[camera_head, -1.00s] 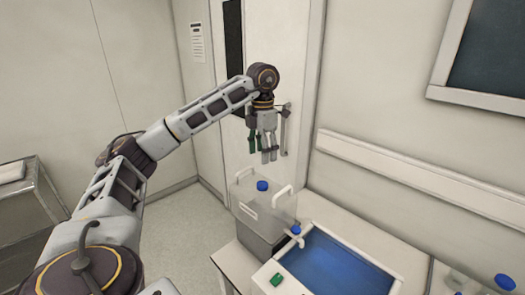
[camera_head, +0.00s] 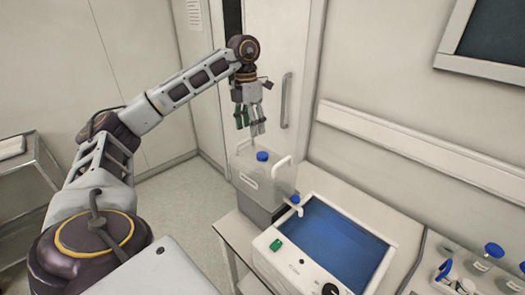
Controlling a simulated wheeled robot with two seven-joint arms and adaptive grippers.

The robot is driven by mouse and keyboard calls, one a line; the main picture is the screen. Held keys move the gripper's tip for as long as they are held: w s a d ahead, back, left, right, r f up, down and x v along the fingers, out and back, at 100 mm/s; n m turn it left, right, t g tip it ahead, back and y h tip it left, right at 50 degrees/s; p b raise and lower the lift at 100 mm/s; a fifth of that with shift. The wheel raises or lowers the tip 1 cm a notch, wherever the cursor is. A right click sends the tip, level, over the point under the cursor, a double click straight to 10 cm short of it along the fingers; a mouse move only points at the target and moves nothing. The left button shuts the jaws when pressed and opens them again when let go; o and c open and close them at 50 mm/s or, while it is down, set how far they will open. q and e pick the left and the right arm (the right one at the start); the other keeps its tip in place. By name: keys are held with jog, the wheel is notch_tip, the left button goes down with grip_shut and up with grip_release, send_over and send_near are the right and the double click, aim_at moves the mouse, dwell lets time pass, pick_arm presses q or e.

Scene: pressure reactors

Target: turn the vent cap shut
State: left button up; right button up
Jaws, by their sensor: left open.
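A grey box with a clear upper part (camera_head: 265,186) and white handles stands at the back of the bench. A round blue cap (camera_head: 262,156) sits on its top. A second, smaller blue cap (camera_head: 295,199) is on a white fitting at the rim of the blue-topped unit (camera_head: 335,240). I cannot tell for certain which of the two is the vent cap. My left gripper (camera_head: 249,128) hangs open and empty, fingers pointing down, above and slightly left of the box's cap in the picture, apart from it. My right gripper is not in view.
The blue-topped unit has a green button (camera_head: 276,244) and a black knob (camera_head: 330,290) on its front. Several blue-capped bottles (camera_head: 487,257) stand at the right. A wall rail (camera_head: 420,152) runs behind the bench. A metal cart (camera_head: 30,165) stands at the far left.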

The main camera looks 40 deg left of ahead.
pick_arm(q)
jog(key=shift+s+a+n+b, duration=0.9)
jog(key=shift+s+a+n, duration=2.1)
jog(key=shift+a, duration=1.7)
jog(key=w+d+r+n+b, duration=0.1)
jog(key=w+d+r, duration=0.1)
jog(key=w+d, duration=0.2)
jog(key=w+d+r+n+y+b, duration=0.1)
jog(key=w+d, duration=0.3)
jog(key=d, duration=0.5)
jog(key=shift+r, duration=0.55)
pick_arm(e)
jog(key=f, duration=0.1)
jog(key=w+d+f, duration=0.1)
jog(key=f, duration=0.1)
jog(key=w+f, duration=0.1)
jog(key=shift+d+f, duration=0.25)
pick_arm(q)
jog(key=shift+f, duration=0.15)
